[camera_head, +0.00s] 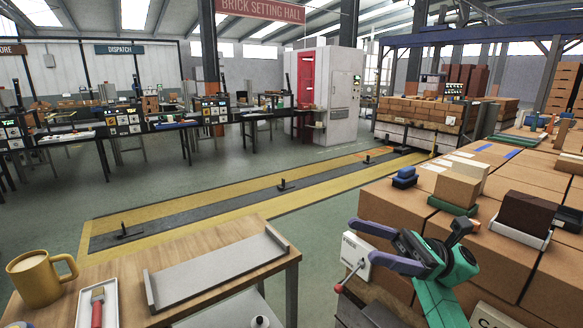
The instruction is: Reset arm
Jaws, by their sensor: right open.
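My right gripper (358,239), green with two purple fingers, reaches in from the lower right. Its fingers point left and stand apart, with nothing held between them. Behind and between the fingers is a small white box (354,248), partly hidden by them. A lever with a red ball knob (339,288) shows at the lower left of this box. I cannot tell whether the fingers touch the box. My left gripper is not in view.
A wooden table (215,239) at the lower left bears a yellow mug (37,278), a brush in a white tray (83,292) and a grey tray (215,271). Stacked brown blocks (392,203) fill the right. The floor between has a yellow-edged track (260,207).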

